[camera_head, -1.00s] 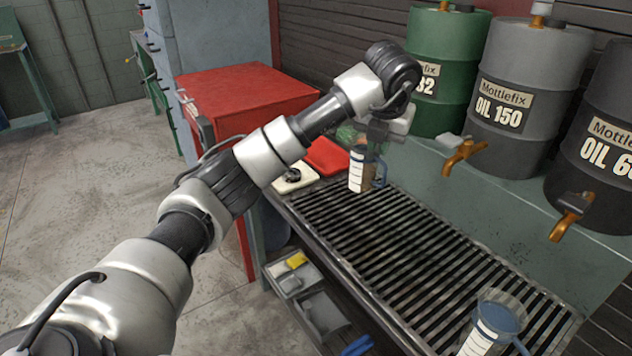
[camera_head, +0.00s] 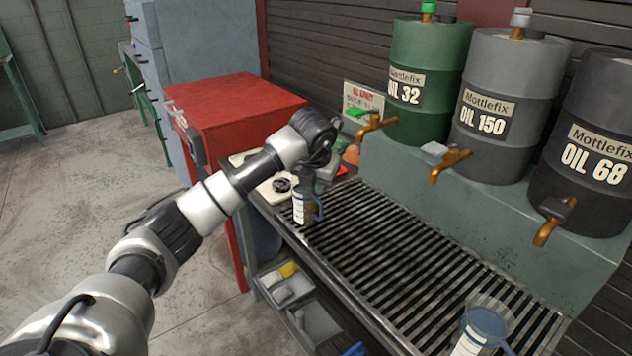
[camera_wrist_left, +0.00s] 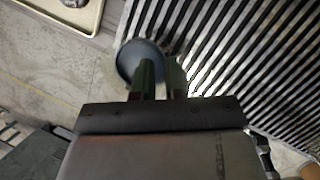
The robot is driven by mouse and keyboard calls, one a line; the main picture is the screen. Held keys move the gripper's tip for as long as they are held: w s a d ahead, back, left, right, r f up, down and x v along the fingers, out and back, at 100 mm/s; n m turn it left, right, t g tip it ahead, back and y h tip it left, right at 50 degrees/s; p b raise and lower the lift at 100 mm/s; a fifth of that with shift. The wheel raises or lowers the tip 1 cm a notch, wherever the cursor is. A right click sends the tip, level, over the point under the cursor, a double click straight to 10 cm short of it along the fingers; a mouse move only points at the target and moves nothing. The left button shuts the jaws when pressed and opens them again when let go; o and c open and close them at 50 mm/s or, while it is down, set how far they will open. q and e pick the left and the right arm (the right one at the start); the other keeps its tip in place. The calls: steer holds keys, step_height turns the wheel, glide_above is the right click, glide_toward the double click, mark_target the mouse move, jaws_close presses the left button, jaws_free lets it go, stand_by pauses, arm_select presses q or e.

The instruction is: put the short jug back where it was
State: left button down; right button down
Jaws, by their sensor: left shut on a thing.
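My left gripper (camera_head: 314,186) is shut on a small clear jug (camera_head: 299,211) with a white scale label and a blue handle, at the left front corner of the slatted grate (camera_head: 400,255). The jug is upright. I cannot tell whether its base touches the grate or hangs just above it. In the left wrist view, the jug's dark blue round top (camera_wrist_left: 135,60) shows beside the green fingers (camera_wrist_left: 160,78), at the grate's edge. A second jug (camera_head: 485,325) with a blue inside stands at the near right end of the grate. My right gripper is out of view.
Oil drums, green (camera_head: 428,80), grey (camera_head: 507,105) and dark (camera_head: 590,140), with orange taps stand behind the grate. A red cabinet (camera_head: 235,110) is at the left. A bin with small items (camera_head: 290,285) sits below the front edge. The grate's middle is clear.

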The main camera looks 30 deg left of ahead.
arm_select(q)
steer(key=shift+f, duration=0.15)
steer(key=c, duration=1.2)
jaws_free()
steer(key=shift+o, duration=0.2)
steer(key=v, duration=1.2)
